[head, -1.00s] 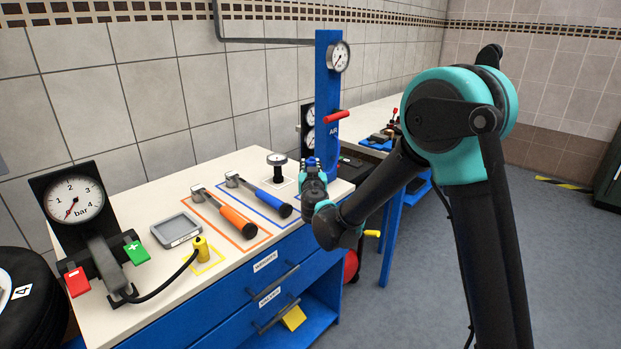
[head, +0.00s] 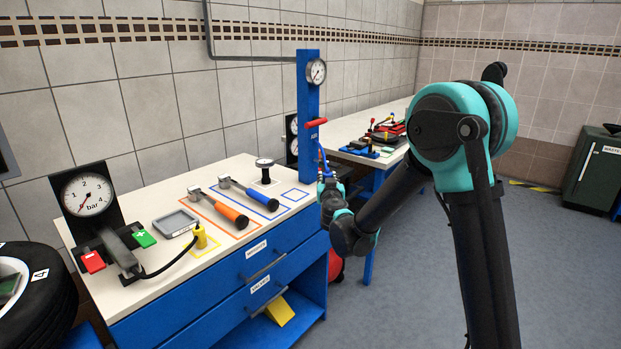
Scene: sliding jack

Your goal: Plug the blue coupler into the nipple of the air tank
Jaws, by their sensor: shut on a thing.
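My gripper (head: 327,181) is at the right end of the bench, in front of the blue air post. It is shut on the blue coupler, which is mostly hidden by the fingers. A thin blue hose (head: 322,155) runs from the post down to the gripper. A red rounded body (head: 336,265), apparently the air tank, shows partly beyond the right side of the blue cabinet, below my gripper. Its nipple cannot be made out.
The bench top (head: 130,258) holds a pressure gauge (head: 87,194), a yellow-tipped hose (head: 199,236), a grey tray (head: 174,223) and two torque wrenches. A blue outlined square (head: 295,194) is empty. A second bench (head: 354,128) stands behind.

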